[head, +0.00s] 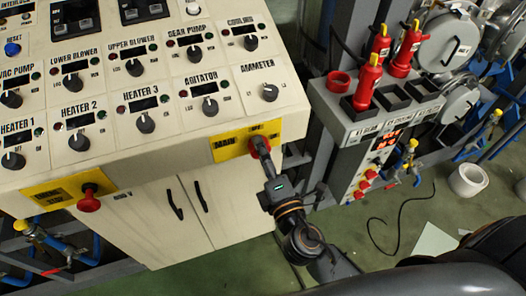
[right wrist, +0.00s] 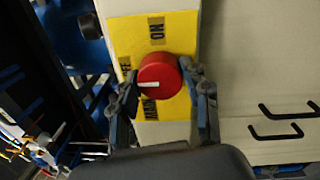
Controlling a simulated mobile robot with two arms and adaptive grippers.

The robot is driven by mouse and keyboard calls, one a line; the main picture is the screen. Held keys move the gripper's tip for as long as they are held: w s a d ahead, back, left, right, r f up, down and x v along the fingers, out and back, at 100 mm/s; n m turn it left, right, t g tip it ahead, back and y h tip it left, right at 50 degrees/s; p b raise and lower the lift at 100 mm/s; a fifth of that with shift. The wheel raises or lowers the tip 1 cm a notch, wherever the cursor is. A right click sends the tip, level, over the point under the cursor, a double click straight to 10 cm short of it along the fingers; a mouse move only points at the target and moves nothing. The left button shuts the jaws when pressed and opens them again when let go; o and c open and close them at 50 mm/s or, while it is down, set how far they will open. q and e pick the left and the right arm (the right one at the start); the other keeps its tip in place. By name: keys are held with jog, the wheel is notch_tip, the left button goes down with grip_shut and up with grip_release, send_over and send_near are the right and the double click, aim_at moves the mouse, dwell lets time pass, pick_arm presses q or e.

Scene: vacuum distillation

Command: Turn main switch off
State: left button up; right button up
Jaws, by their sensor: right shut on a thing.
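The main switch is a red round knob (head: 259,147) on a yellow plate (head: 232,147) at the front right edge of the control panel. My right gripper (head: 262,152) reaches it from below and is shut on the knob. In the right wrist view, the red knob (right wrist: 160,75) sits between the two fingers (right wrist: 164,90). Its white mark points left in that view, towards a partly hidden label ending in "F". The "ON" label is above the knob, and "MAIN" is below it. My left gripper is not in view.
The beige panel (head: 178,127) carries several black dials. A red mushroom button (head: 89,199) is on another yellow plate at left. A grey rack (head: 348,117) with red bottles (head: 368,82) stands close to the right. Cabinet handles (head: 174,204) are below.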

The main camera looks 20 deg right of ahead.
jog(key=shift+r, duration=0.1)
jog(key=o, duration=1.2)
jog(key=shift+w, duration=0.1)
jog(key=shift+c, duration=0.2)
jog(key=s, duration=1.2)
jog(key=shift+d+f, duration=0.2)
jog(key=shift+f, duration=0.15)
